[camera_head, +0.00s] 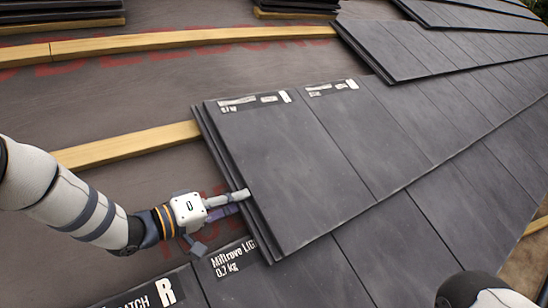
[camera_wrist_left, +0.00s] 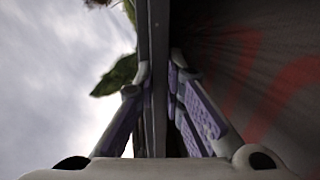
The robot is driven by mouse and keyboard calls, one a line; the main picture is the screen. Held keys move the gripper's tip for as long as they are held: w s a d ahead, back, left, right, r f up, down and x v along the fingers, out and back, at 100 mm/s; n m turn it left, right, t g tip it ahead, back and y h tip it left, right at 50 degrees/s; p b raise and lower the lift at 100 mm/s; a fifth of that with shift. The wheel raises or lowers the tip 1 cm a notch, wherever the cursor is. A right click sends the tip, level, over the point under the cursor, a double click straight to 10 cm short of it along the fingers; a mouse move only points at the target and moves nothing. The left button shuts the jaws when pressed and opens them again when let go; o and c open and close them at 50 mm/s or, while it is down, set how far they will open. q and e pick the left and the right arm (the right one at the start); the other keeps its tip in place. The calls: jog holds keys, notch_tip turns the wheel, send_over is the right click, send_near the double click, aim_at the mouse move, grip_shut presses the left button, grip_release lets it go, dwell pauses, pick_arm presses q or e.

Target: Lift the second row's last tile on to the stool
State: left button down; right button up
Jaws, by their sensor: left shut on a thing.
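The dark grey tile (camera_head: 290,160) with a white printed label lies at the left end of its row, its left edge overhanging brown underlay. My left gripper (camera_head: 240,201) is shut on that left edge near the lower corner. In the left wrist view, its two purple-padded fingers (camera_wrist_left: 155,95) stand either side of the thin dark tile edge (camera_wrist_left: 158,45). The tile still appears to lie flat in the row, next to another labelled tile (camera_head: 375,130). My right gripper is out of view; only part of my right arm shows at the bottom right. I see no stool.
Lower-row tiles (camera_head: 290,285) run along the bottom, one marked with print. Wooden battens (camera_head: 130,143) cross the underlay (camera_head: 120,90). Stacked dark tiles (camera_head: 60,14) lie at the top left. Further tile rows (camera_head: 430,50) fill the upper right. Bare underlay lies left of the tile.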

pick_arm(q)
jog(key=shift+s+d+r+h, duration=0.1)
jog(key=shift+d+r+h, duration=0.05)
jog(key=shift+r+h, duration=0.45)
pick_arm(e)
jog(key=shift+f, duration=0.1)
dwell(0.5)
pick_arm(q)
jog(key=shift+s+r+m, duration=0.1)
jog(key=shift+r+m, duration=0.15)
jog(key=shift+m, duration=0.05)
dwell(0.5)
jog(key=shift+p+v, duration=0.3)
jog(key=shift+v, duration=0.65)
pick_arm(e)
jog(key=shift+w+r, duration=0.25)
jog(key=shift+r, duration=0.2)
pick_arm(q)
jog(key=shift+r, duration=0.15)
jog(key=r+p, duration=0.1)
jog(key=s+r+p, duration=0.1)
jog(key=d+r+p, duration=0.1)
jog(key=shift+s+d+r, duration=0.1)
jog(key=shift+s+r, duration=0.05)
jog(key=shift+s, duration=0.2)
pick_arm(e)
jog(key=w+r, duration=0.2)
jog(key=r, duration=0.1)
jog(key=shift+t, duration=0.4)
